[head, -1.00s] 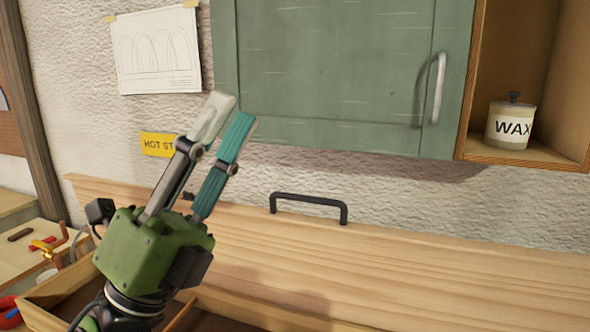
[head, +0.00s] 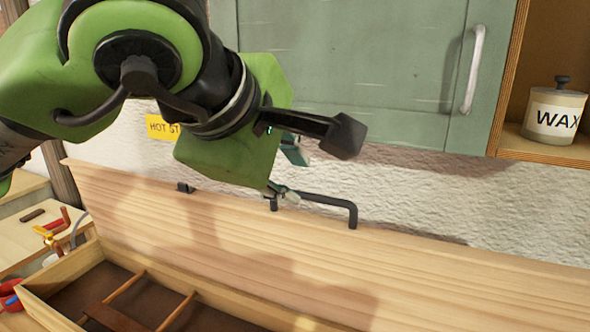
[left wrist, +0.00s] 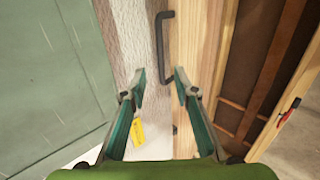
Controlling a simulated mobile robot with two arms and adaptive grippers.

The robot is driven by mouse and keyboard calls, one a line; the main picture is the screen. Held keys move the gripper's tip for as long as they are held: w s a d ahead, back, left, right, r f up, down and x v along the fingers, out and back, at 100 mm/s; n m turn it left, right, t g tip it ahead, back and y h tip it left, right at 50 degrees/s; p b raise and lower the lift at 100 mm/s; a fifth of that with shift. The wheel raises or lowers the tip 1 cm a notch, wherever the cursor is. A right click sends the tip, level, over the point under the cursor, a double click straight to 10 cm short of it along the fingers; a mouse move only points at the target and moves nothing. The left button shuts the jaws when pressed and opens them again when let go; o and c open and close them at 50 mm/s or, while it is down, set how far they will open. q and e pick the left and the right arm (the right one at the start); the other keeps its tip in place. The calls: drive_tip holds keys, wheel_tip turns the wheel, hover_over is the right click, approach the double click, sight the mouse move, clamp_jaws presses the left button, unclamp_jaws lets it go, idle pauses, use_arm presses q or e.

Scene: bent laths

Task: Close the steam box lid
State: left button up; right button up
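The steam box (head: 62,270) is a long wooden box with a dark interior and slats. Its pale wooden lid (head: 400,280) stands raised along the back, near the wall. A black bar handle (head: 352,212) is on the lid's upper edge; it also shows in the left wrist view (left wrist: 161,40). My left gripper (head: 291,172) is at the left end of the handle, partly hidden by its own wrist. In the left wrist view my left gripper (left wrist: 160,78) is open, with the handle ahead of and between its fingertips, not visibly gripped. My right gripper is out of view.
A green cabinet (head: 350,60) hangs above the lid, with a wax jar (head: 553,110) on the open shelf beside it. A yellow sign (head: 160,127) is on the rough wall. A side bench with small tools (head: 52,228) stands at the left.

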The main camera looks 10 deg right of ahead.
sight(310, 196)
use_arm(q)
drive_tip(key=x, duration=0.6)
drive_tip(key=shift+w+f, duration=0.15)
drive_tip(key=shift+f, duration=0.1)
drive_tip(key=b+x, duration=0.1)
drive_tip(key=x, duration=0.2)
drive_tip(key=shift+d+f+b, duration=0.1)
drive_tip(key=shift+f+b, duration=0.05)
drive_tip(key=shift+b, duration=0.2)
drive_tip(key=shift+x, duration=0.85)
drive_tip(key=c, duration=0.7)
clamp_jaws()
